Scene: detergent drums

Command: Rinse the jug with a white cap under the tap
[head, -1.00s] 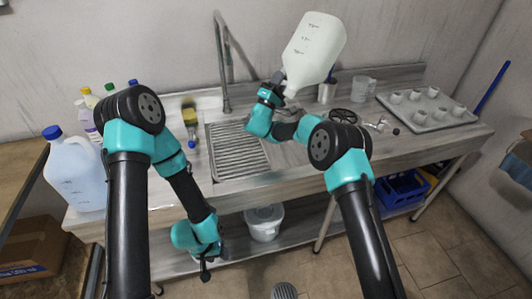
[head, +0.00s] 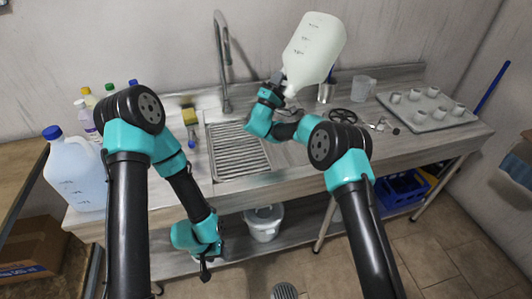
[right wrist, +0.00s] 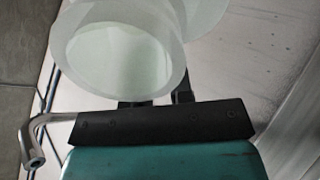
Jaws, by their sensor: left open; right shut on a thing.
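A translucent whitish jug (head: 314,50) with dark level marks is held high over the counter in the head view. It is tipped over, base up and neck down to the lower left; no white cap shows on it. My right gripper (head: 277,82) is shut on it near the neck. In the right wrist view its round, pale, hollow end (right wrist: 120,60) fills the top, against the gripper (right wrist: 155,100). The tall grey tap (head: 222,60) stands left of the jug, apart from it. My left gripper (head: 205,272) hangs low before the counter, open and empty.
A ribbed metal drainer (head: 238,150) lies in the counter. A blue-capped jug (head: 76,178) and several small bottles stand left. A yellow sponge (head: 188,114) is behind. A tray (head: 440,120) of cups, a clear pitcher (head: 363,88) and a black ring (head: 343,116) are right.

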